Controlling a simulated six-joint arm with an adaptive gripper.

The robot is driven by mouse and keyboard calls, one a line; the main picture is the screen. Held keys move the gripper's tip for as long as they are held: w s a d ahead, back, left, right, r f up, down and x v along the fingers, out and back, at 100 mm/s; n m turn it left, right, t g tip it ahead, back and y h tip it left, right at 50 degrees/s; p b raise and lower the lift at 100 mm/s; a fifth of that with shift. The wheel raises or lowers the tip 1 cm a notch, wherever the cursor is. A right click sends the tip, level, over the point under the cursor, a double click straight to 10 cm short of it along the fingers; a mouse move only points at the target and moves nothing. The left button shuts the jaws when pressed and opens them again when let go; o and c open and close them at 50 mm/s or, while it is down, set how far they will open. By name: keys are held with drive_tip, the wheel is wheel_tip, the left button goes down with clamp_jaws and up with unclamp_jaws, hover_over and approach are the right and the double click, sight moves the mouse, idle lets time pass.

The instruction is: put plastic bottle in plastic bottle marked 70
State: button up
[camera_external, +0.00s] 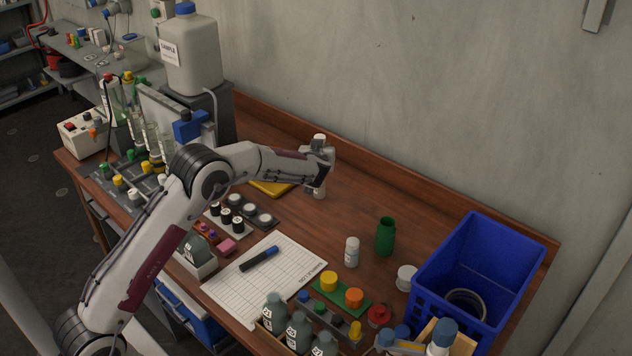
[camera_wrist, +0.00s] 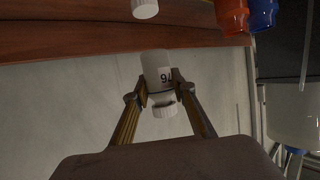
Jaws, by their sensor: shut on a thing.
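My gripper (camera_external: 318,168) is shut on a small white plastic bottle (camera_wrist: 157,70) and holds it upright above the back part of the wooden table. In the wrist view, my gripper's fingers (camera_wrist: 158,92) press on both sides of it. Its white ribbed cap (camera_wrist: 164,109) and black digits show upside down; they look like 76, but I am not certain. In the external view, the held bottle's cap (camera_external: 319,138) sticks out above the fingers. Another small white bottle (camera_external: 352,252) stands on the table; its marking is too small to read. I cannot make out a 70 anywhere.
A green open jar (camera_external: 386,236) stands beside the standing white bottle. A blue crate (camera_external: 427,268) is at the right. Several labelled grey bottles (camera_external: 298,331) stand at the front. A log sheet (camera_external: 226,293) with a marker lies centrally. A large canister (camera_external: 190,62) stands at the back left.

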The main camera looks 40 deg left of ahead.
drive_tip(key=shift+f, duration=0.65)
drive_tip(key=shift+f, duration=1.85)
drive_tip(key=shift+f, duration=0.15)
drive_tip(key=o, duration=0.8)
drive_tip(key=shift+c, duration=0.2)
drive_tip(key=shift+r, duration=0.2)
drive_tip(key=v, duration=1.2)
